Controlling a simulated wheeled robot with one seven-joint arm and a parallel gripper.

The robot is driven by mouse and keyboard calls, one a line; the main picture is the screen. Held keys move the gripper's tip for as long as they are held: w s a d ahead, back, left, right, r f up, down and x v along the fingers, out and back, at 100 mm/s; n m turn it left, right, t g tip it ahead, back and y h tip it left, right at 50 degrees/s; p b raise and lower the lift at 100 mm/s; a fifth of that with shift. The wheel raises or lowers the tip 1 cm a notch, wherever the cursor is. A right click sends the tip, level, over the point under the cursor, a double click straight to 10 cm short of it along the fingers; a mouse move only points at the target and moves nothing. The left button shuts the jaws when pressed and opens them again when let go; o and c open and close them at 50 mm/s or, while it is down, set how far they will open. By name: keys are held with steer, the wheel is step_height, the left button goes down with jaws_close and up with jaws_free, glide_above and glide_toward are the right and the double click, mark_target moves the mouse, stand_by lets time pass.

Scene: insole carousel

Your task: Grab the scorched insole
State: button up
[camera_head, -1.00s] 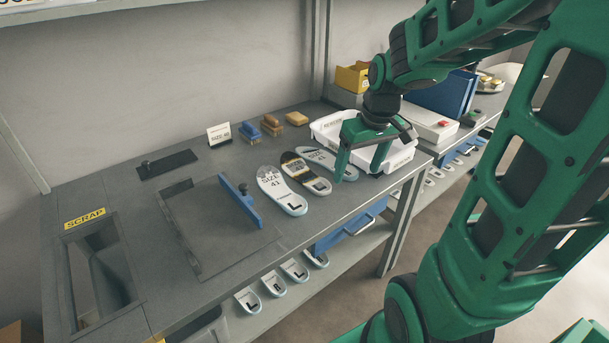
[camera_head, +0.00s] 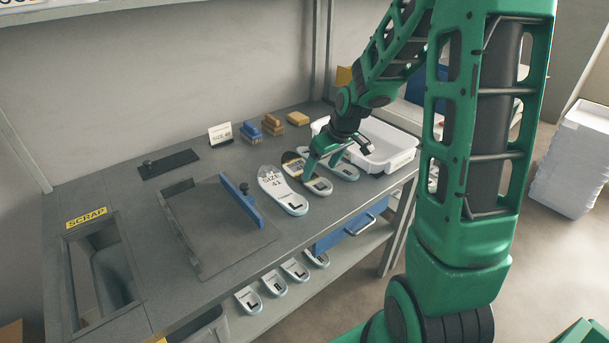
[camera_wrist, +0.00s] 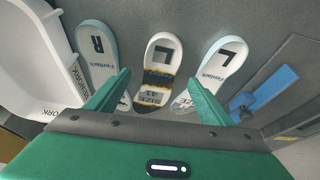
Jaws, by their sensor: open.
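The scorched insole (camera_head: 319,187) lies flat on the grey bench, the middle one of three in a row. In the wrist view the scorched insole (camera_wrist: 160,52) shows an "L", a size label and a dark band with yellow-brown edges. My gripper (camera_head: 321,169) is open above it and hides part of it in the head view. In the wrist view my gripper (camera_wrist: 156,76) has one finger on each side of the insole, with nothing held. I cannot tell the exact height of the fingertips.
A pale "L" insole (camera_head: 283,192) lies left of it and an "R" insole (camera_wrist: 98,48) on the other side. A white tray (camera_head: 400,160) stands at the right. A blue bar (camera_head: 240,202) stands on the fixture to the left. The scrap opening (camera_head: 103,264) is at far left.

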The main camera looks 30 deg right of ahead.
mark_target(313, 181)
steer(key=x, duration=0.4)
steer(key=shift+w+a+f, duration=0.1)
steer(key=shift+f, duration=0.3)
steer(key=c, duration=1.1)
steer(key=shift+r, duration=0.1)
steer(key=shift+c, duration=0.2)
